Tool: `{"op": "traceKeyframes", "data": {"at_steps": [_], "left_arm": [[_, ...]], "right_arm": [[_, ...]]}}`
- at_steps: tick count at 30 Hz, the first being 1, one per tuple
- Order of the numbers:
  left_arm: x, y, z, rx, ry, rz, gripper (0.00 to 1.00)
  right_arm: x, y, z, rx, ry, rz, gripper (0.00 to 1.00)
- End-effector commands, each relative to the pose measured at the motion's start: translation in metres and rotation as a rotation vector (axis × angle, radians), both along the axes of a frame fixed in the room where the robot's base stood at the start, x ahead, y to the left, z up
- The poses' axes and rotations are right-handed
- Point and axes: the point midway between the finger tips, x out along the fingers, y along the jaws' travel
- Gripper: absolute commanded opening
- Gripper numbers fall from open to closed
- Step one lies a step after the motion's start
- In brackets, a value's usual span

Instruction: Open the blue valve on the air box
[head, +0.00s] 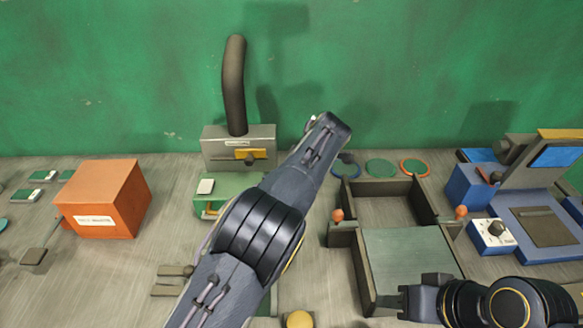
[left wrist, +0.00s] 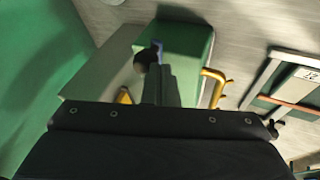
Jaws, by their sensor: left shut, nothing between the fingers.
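A grey box (head: 222,146) with a dark bent pipe, a yellow part and a small unreadable label stands against the green wall; I cannot tell if it is the air box. It also shows in the left wrist view (left wrist: 98,66). A small blue piece (left wrist: 158,48) shows there beside a dark knob, in front of a green box (left wrist: 185,42); I cannot tell if it is the valve. My left gripper (left wrist: 161,72) is shut and empty, its fingers close to the blue piece; contact is unclear. In the head view my left arm hides it. My right gripper (head: 403,303) is low right.
The green box with a yellow handle (head: 212,207) sits below the grey box. An orange box (head: 104,198) stands left. A dark-walled tray (head: 410,265) with two red-knobbed levers is right of my left arm. Blue units (head: 470,190) stand far right.

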Motion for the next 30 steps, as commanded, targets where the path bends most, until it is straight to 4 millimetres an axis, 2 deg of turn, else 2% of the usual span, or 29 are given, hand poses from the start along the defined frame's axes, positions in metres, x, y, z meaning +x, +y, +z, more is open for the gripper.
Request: {"op": "traceKeyframes", "data": {"at_steps": [1,9,30], "left_arm": [[0.003,-0.001,0.003,0.000,0.000,-0.001,0.00],[0.013,-0.007,0.000,0.001,0.001,-0.004,0.00],[0.017,-0.009,0.001,-0.003,-0.005,-0.009,0.00]], "right_arm": [[0.000,0.000,0.007,0.000,0.000,0.000,0.36],[0.000,0.000,0.016,0.000,0.000,0.000,0.36],[0.000,0.000,0.017,0.000,0.000,0.000,0.36]]}}
